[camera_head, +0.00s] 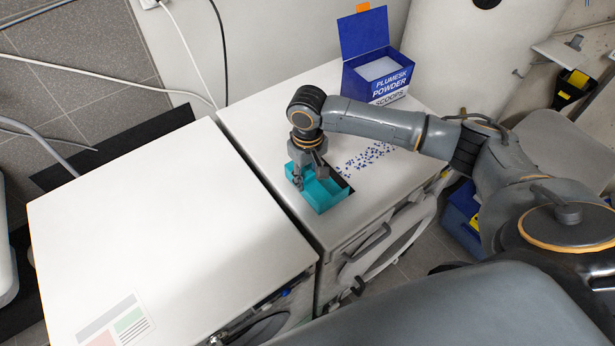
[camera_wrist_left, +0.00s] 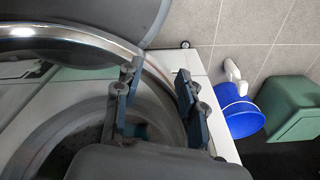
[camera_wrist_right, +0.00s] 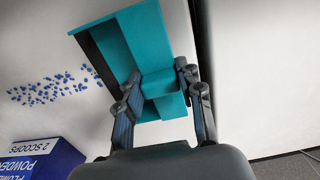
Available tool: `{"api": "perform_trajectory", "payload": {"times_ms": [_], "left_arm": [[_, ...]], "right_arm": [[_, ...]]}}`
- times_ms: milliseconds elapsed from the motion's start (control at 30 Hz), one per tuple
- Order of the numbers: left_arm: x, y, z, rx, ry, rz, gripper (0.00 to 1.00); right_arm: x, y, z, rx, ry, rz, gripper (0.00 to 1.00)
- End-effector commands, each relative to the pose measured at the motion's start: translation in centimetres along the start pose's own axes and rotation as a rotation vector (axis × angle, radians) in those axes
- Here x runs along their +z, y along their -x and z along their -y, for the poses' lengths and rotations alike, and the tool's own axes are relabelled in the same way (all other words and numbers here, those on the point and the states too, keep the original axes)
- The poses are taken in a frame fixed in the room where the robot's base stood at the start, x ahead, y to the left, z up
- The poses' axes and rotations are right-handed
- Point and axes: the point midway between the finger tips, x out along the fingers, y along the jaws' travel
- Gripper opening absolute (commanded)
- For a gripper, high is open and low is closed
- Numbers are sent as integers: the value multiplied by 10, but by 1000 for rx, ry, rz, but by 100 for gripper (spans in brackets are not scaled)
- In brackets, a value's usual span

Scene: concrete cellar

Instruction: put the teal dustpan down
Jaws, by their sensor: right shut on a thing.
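The teal dustpan (camera_head: 324,193) is over the white top of the right-hand machine (camera_head: 262,122), close to its left edge and front. My right gripper (camera_head: 309,172) reaches down from above and is shut on it. In the right wrist view the dustpan (camera_wrist_right: 146,38) has a dark front lip, and the right fingers (camera_wrist_right: 158,80) sit on either side of its narrow grip part. I cannot tell whether its underside touches the machine top. My left gripper (camera_wrist_left: 157,75) shows only in its wrist view, open and empty, in front of a machine's round door.
Blue granules (camera_head: 364,157) are spilled right of the dustpan. An open blue powder box (camera_head: 377,78) stands behind them. The left machine's white top (camera_head: 160,220) is mostly clear, with a label at its front. A blue bucket (camera_wrist_left: 238,112) and green bin (camera_wrist_left: 290,105) stand on the floor.

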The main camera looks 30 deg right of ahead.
Motion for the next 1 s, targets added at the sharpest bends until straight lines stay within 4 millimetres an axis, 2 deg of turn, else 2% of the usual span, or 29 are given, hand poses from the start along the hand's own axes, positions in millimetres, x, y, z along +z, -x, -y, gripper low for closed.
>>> {"api": "perform_trajectory", "payload": {"times_ms": [33, 167, 500, 533, 600, 633, 1000], "left_arm": [[1, 6, -1, 1, 0, 2, 40], [4, 8, -2, 2, 0, 7, 40], [9, 8, -2, 3, 1, 15, 40], [9, 7, -2, 3, 1, 15, 40], [9, 7, -2, 3, 1, 15, 40], [9, 7, -2, 3, 1, 16, 40], [10, 5, -2, 2, 2, 15, 40]], "right_arm": [[0, -4, 0, 0, 0, 2, 4], [0, -14, 0, 1, 0, -1, 4], [0, -17, 1, -1, 0, -1, 4], [0, -17, 1, -1, 0, -2, 43], [0, -17, 1, 0, 0, -2, 57], [0, -17, 1, 0, 0, -2, 60], [-1, -12, 0, 0, 0, -3, 60]]}}
